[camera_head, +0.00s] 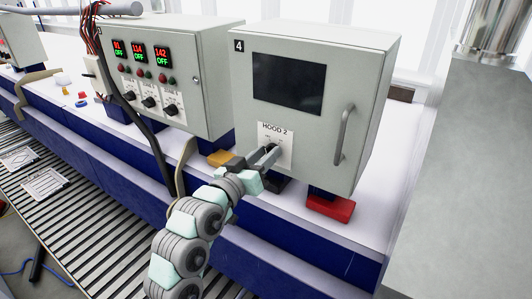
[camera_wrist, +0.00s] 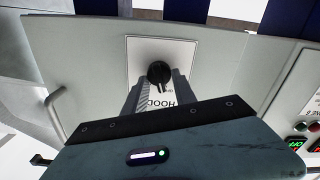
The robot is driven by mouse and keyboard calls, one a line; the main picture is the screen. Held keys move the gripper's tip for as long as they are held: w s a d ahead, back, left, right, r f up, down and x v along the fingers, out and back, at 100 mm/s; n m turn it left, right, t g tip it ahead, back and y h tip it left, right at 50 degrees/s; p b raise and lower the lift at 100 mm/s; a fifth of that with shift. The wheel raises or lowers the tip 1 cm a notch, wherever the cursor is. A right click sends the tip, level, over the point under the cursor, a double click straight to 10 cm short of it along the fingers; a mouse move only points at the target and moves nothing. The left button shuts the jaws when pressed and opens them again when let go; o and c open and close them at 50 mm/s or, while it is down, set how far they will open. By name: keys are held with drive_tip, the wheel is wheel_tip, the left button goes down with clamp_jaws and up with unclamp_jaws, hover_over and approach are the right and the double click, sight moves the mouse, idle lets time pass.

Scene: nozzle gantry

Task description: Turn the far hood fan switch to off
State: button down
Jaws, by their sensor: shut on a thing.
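The HOOD 2 switch is a black rotary knob (camera_wrist: 158,73) on a white label plate, seen upside down in the wrist view. In the head view its label plate (camera_head: 272,133) is low on the front of the grey cabinet marked 4 (camera_head: 300,125). My gripper (camera_head: 268,156) reaches the plate from the lower left, and its fingers hide the knob there. In the wrist view my gripper (camera_wrist: 160,83) has a finger on each side of the knob and is shut on it. The label's position marks are too small to read.
A second grey cabinet (camera_head: 165,70) stands to the left, with red and green displays and several black knobs. A door handle (camera_head: 344,135) sticks out right of the plate. A red block (camera_head: 330,206) and an orange block (camera_head: 221,158) lie near the cabinet's base.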

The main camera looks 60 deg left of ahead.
drive_tip(key=shift+n, duration=1.2)
drive_tip(key=shift+f, duration=0.1)
drive_tip(key=c, duration=1)
unclamp_jaws()
drive_tip(key=shift+c, duration=0.2)
drive_tip(key=b+v, duration=0.2)
drive_tip(key=v, duration=0.9)
drive_tip(key=shift+a, duration=0.1)
